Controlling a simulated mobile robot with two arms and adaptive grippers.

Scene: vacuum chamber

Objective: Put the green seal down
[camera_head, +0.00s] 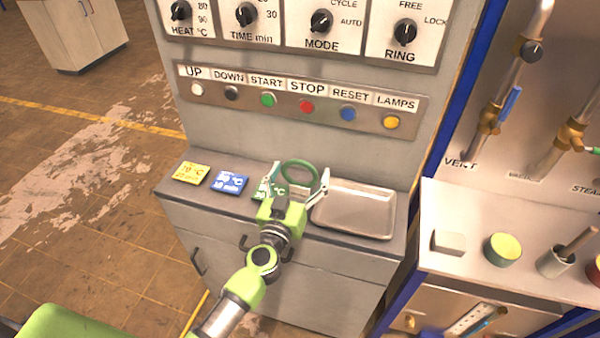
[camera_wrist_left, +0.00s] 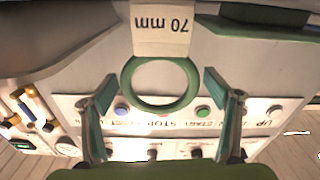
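The green seal (camera_head: 300,173) is a ring above the grey ledge, left of the metal tray. In the left wrist view the seal (camera_wrist_left: 128,85) is seen nearly face-on, with a pale "70 mm" tag (camera_wrist_left: 162,38) at its upper edge. My left gripper (camera_head: 298,180) has its fingers spread on either side of the seal. In the left wrist view narrow gaps show between the ring and the fingertips of my left gripper (camera_wrist_left: 160,78). What supports the seal is hidden. My right gripper is not in view.
The metal tray (camera_head: 355,212) is empty on the ledge. Yellow (camera_head: 191,172), blue (camera_head: 229,181) and green (camera_head: 263,190) cards lie to the left. A button panel (camera_head: 300,103) rises behind. A lower bench (camera_head: 500,270) with small items stands at right.

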